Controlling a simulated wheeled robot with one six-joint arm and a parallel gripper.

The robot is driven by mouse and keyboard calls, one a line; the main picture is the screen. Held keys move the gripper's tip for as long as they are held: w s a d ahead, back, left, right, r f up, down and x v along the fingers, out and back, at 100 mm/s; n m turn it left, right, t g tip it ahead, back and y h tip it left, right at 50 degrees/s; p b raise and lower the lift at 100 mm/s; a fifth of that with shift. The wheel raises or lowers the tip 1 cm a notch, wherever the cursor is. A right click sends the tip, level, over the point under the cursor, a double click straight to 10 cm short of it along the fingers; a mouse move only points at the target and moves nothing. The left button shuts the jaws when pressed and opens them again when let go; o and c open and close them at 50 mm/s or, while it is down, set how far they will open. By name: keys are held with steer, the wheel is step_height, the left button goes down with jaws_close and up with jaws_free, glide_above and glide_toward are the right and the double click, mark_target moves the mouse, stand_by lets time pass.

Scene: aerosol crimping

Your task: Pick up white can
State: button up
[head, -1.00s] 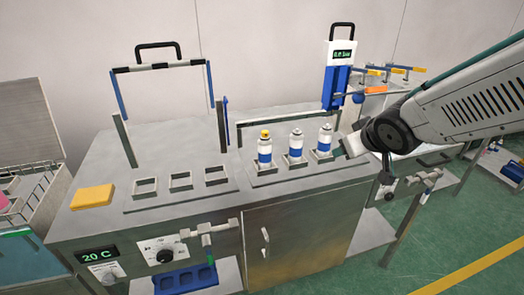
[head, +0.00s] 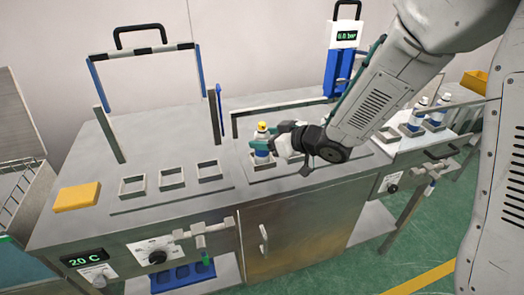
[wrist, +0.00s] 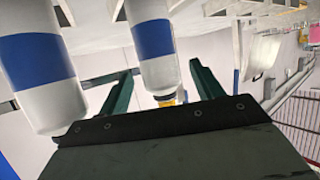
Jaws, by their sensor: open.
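A white can with a blue band and a yellow top (head: 262,133) stands upright in the leftmost square holder on the right-hand plate of the bench. In the wrist view it (wrist: 154,38) appears upside down between the green fingers. My gripper (head: 267,142) is open, level with this can, with its fingers on either side of it; I cannot tell if they touch it. The fingers also show in the wrist view (wrist: 161,70). Another white can with a blue band (wrist: 38,65) looms close at the left of the wrist view. My arm hides its place in the head view.
Three empty square holders (head: 171,178) sit on the left plate. A yellow block (head: 77,196) lies at the bench's left. A blue and white pressure unit (head: 343,60) stands behind my arm. More white-and-blue cans (head: 415,117) stand on the bench at right.

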steer(key=x, duration=0.3)
steer(key=shift+w+a+f, duration=0.15)
steer(key=shift+w+a, duration=0.05)
steer(key=shift+a, duration=0.15)
steer(key=c, duration=1.2)
steer(key=shift+o, duration=0.2)
